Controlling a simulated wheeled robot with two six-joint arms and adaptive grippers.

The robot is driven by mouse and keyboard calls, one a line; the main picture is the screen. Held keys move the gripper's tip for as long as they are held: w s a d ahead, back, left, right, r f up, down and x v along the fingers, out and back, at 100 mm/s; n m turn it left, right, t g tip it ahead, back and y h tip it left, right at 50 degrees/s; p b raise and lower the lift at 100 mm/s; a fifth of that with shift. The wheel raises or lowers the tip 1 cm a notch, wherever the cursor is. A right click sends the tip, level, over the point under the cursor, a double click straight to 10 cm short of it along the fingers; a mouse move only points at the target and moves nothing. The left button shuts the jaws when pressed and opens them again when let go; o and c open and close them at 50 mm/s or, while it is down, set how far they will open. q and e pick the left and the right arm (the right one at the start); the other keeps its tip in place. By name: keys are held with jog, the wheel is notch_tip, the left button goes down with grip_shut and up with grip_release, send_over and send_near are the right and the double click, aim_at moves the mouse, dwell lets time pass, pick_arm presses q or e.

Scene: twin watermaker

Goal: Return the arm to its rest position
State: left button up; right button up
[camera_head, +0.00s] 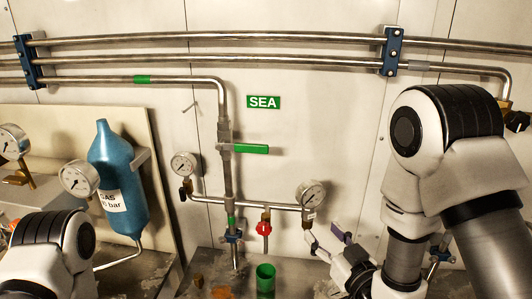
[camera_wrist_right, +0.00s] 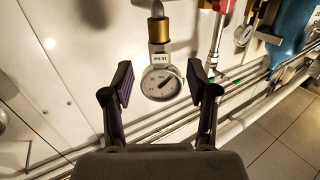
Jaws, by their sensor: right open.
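My right arm comes in from the right in the head view, its forearm hanging down in front of the wall. My right gripper (camera_head: 327,241) is open, just below the right-hand pressure gauge (camera_head: 311,194). In the right wrist view, the open right gripper (camera_wrist_right: 160,79) has its two dark-padded fingers apart on either side of the gauge (camera_wrist_right: 161,83). I see no contact with it, and the depth between them is hard to tell. Part of my left arm (camera_head: 45,250) shows at the lower left; its gripper is out of view.
A red-handled valve (camera_head: 264,228), a green lever (camera_head: 250,149) and a second gauge (camera_head: 184,164) sit on the piping left of the right gripper. A green cup (camera_head: 265,280) stands below. A blue bottle (camera_head: 119,180) is at the left. Steel pipes (camera_head: 280,38) run above.

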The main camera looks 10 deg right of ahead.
jog(key=s+d+f+m+g+h+b, duration=0.1)
jog(key=s+f+g, duration=0.35)
jog(key=f, duration=0.85)
jog(key=s+d+f+m+g+h+b, duration=0.1)
jog(key=s+d+f+g, duration=0.3)
jog(key=f, duration=0.8)
jog(key=s+f+g+h, duration=0.1)
jog(key=s+f+g, duration=0.3)
jog(key=s, duration=0.5)
jog(key=s+f+m+g+h, duration=0.1)
jog(key=s+f+g, duration=0.3)
jog(key=s, duration=0.6)
notch_tip(320, 180, down, 3)
jog(key=shift+d+r, duration=0.15)
jog(key=shift+d, duration=0.2)
jog(key=shift+s+g, duration=0.1)
jog(key=shift+g, duration=0.15)
